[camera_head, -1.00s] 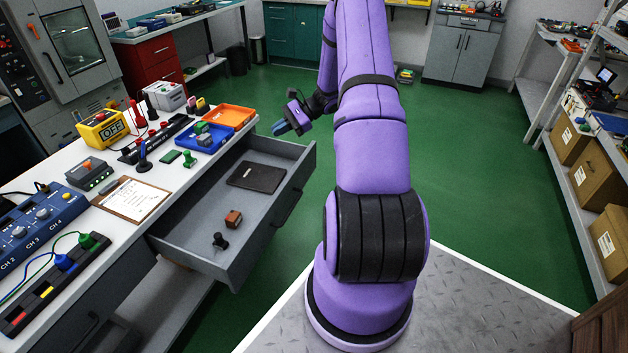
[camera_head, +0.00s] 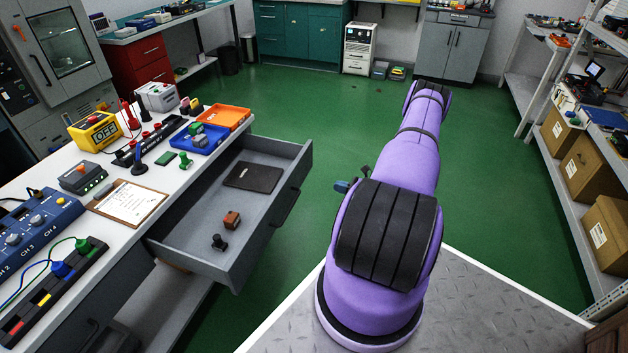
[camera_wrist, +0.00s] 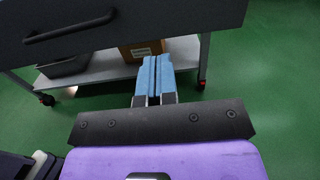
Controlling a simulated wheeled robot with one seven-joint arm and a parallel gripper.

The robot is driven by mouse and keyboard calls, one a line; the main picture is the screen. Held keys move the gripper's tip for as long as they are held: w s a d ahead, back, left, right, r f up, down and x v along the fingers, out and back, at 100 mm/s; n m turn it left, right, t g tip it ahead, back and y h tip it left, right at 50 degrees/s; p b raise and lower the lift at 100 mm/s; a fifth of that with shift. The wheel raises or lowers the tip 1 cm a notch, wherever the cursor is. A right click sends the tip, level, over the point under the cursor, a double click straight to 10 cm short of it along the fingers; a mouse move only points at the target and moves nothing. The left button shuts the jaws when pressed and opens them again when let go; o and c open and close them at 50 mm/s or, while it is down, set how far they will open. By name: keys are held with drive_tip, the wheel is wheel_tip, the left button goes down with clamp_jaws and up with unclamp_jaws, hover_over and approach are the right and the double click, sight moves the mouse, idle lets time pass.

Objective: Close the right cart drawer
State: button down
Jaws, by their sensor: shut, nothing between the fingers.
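The right cart drawer (camera_head: 215,245) is pulled far out from the cart's side in the head view. Inside it lie a dark notebook (camera_head: 253,177), a small brown block (camera_head: 232,220) and a small black object (camera_head: 218,242). In the wrist view the drawer's grey front (camera_wrist: 150,22) fills the top, with its dark bar handle (camera_wrist: 70,27) at the upper left. My gripper (camera_wrist: 155,65) has its blue fingers shut together, empty, pointing toward the drawer front's lower edge. In the head view my arm hides most of the gripper; a bit of blue shows (camera_head: 341,187).
The cart top (camera_head: 125,235) holds a clipboard, a yellow meter, a blue tray and an orange tray (camera_head: 224,117). Shelves with cardboard boxes (camera_head: 586,168) stand at the right. Green floor lies open beyond the drawer.

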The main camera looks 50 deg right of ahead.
sight(300, 177)
drive_tip(key=x, duration=1.4)
